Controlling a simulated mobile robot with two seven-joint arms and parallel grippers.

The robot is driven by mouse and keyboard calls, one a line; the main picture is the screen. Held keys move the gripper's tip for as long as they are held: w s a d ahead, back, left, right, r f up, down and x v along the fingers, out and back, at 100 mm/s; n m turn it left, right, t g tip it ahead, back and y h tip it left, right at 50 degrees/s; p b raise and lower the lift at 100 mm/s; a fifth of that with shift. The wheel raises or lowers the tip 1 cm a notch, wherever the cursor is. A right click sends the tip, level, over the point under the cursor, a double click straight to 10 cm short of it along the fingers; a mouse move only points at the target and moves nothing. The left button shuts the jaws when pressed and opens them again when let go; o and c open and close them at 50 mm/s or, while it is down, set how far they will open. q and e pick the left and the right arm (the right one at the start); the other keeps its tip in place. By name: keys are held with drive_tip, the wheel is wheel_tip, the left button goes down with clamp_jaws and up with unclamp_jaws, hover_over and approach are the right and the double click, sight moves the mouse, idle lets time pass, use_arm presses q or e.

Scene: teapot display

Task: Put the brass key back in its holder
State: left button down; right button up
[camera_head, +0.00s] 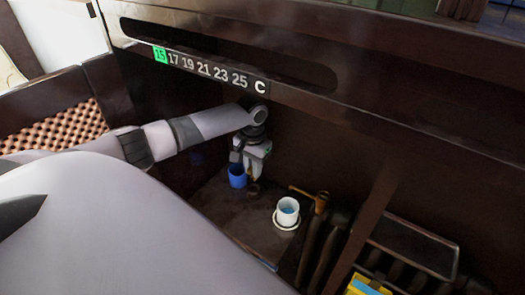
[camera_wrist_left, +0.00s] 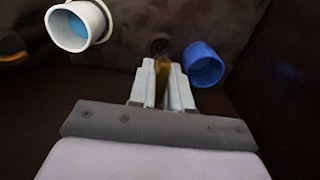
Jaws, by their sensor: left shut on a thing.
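My left gripper (camera_head: 256,176) points down over the table and is shut on the brass key. The key (camera_wrist_left: 163,76) shows as a narrow brass-coloured strip between the fingers in the left wrist view; in the head view the fingers hide most of it. A small dark round holder (camera_head: 253,190) stands on the table just below the fingertips. In the left wrist view the holder (camera_wrist_left: 161,44) lies just beyond the key's end. I cannot tell whether the key touches it. My right gripper is not in view.
A blue cup (camera_head: 237,177) stands close to the left of the gripper. A white cup (camera_head: 287,213) with blue inside stands to the right on the dark table (camera_head: 243,226). A brass pot (camera_head: 321,203) with a handle is farther right. A dark panel rises behind.

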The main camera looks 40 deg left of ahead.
use_arm(q)
drive_tip(key=shift+w+a+f, duration=0.2)
drive_tip(key=shift+f, duration=0.1)
drive_tip(key=shift+s+f+b, duration=0.1)
drive_tip(key=shift+f+b, duration=0.45)
drive_tip(key=shift+b, duration=0.35)
wheel_tip(320, 180, down, 3)
drive_tip(key=b, duration=0.4)
drive_tip(key=shift+p, duration=0.4)
drive_tip(key=shift+f, duration=0.2)
drive_tip(key=shift+p, duration=1.1)
drive_tip(key=shift+f, duration=0.6)
idle(0.4)
drive_tip(key=shift+f, duration=0.4)
idle(0.6)
